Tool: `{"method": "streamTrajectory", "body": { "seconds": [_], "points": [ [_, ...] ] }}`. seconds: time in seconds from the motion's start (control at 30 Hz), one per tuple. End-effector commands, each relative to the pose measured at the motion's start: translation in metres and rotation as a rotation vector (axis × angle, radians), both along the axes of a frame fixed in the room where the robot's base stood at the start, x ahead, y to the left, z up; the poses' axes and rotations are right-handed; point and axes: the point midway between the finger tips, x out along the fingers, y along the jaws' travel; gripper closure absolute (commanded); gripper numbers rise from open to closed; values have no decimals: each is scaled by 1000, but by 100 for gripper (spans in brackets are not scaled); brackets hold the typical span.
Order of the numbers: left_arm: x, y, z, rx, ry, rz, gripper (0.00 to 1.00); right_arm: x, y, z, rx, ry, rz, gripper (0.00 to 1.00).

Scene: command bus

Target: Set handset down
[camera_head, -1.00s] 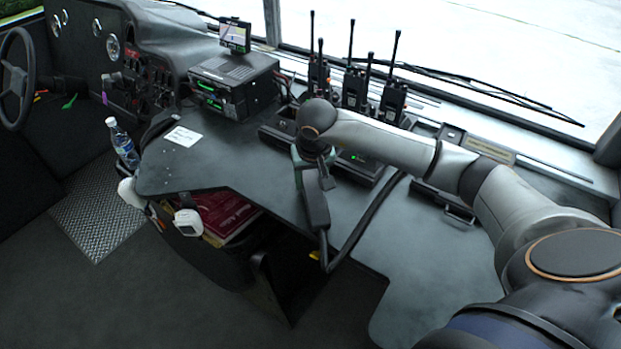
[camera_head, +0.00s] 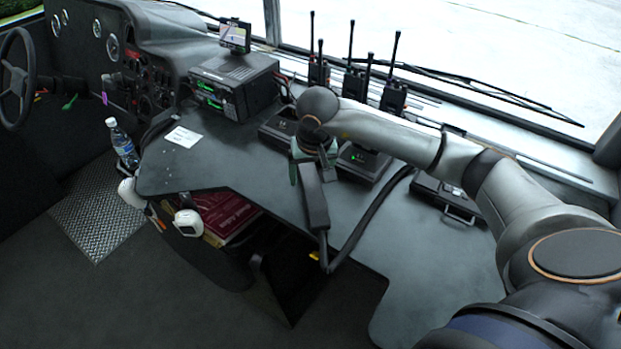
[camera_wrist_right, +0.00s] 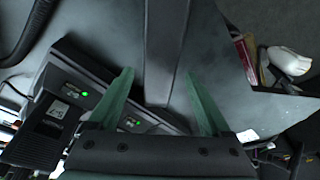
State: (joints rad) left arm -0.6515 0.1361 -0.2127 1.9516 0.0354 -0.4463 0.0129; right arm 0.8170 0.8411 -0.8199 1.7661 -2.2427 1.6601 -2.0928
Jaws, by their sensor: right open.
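The handset (camera_head: 314,198) is a long dark bar lying over the grey counter, its lower end pointing to the counter's front edge. A black cord (camera_head: 362,228) runs near its lower end. My right gripper (camera_head: 311,166) is over the handset's upper end. In the right wrist view, my right gripper (camera_wrist_right: 157,76) has its green fingers spread apart. The handset (camera_wrist_right: 166,40) lies between and beyond them, with clear gaps on both sides. My left gripper is not in view.
Charger bases (camera_head: 364,160) with green lights sit just behind my gripper, and several upright radios (camera_head: 393,92) stand behind. A radio unit (camera_head: 236,82) is at the left, with a white card (camera_head: 182,137) in front. A dark case (camera_head: 446,197) lies right. The front-right counter is clear.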

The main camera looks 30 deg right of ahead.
Motion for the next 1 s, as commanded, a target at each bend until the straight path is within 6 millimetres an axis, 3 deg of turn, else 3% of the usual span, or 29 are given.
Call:
{"method": "streamTrajectory", "body": {
  "seconds": [0.2,0.4,0.6,1.0],
  "points": [
    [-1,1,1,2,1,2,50,-10,4,50,-2,-6,1,18],
    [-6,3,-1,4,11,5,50,-18,7,79,-1,-3,0,18],
    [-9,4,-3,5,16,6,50,-21,9,90,-1,-1,0,18],
    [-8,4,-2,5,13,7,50,-21,8,90,-1,0,0,18]
  ]
}}
